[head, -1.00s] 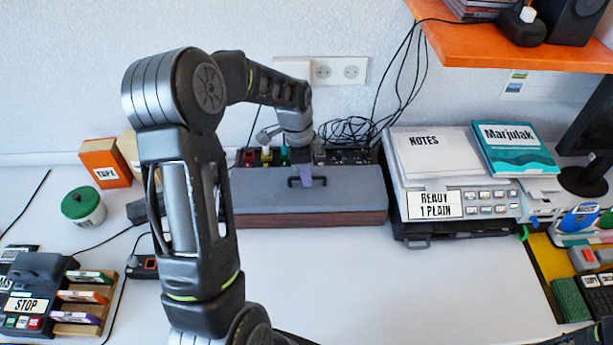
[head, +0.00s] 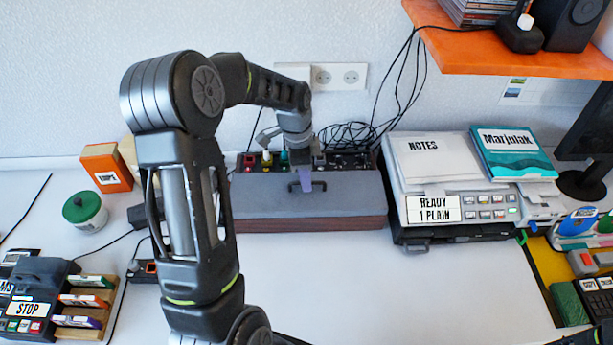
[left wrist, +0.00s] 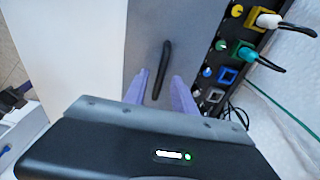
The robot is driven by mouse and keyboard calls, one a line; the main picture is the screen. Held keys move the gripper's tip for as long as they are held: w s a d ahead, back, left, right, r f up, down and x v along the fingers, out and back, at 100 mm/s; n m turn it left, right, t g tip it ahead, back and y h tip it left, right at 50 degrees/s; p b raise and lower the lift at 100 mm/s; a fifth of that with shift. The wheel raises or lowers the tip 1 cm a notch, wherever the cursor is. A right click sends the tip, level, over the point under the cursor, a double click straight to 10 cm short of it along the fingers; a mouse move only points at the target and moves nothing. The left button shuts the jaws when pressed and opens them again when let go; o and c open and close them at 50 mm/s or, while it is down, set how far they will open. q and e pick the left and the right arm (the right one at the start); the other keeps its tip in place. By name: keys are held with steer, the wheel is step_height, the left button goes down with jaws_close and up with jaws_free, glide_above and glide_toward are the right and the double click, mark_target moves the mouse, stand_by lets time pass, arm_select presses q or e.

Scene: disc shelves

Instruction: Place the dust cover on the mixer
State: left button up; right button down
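The grey dust cover (head: 262,203) lies flat over the front part of the mixer (head: 350,224), whose reddish-brown front shows below it. The connector row at the mixer's back stays uncovered. The cover carries a black handle, which shows in the left wrist view (left wrist: 165,60). My left gripper (head: 305,179) comes down from above at the handle. In the left wrist view its two purple fingers (left wrist: 166,78) are spread, with the handle's near end between them in the picture. I cannot tell whether they touch it. My right gripper is not in view.
A grey machine (head: 455,208) with notes and a book on top stands close right of the mixer. An orange shelf (head: 460,55) hangs at upper right. A green-lidded jar (head: 85,212) and orange box (head: 106,167) stand left. Cables lie behind the mixer. The front middle table is clear.

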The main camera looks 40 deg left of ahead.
arm_select(q)
step_height(320, 180, up, 11)
steer(key=a+p, duration=0.1)
steer(key=p, duration=0.4)
steer(key=shift+s, duration=0.4)
steer(key=shift+s+f, duration=0.1)
steer(key=shift+f, duration=0.1)
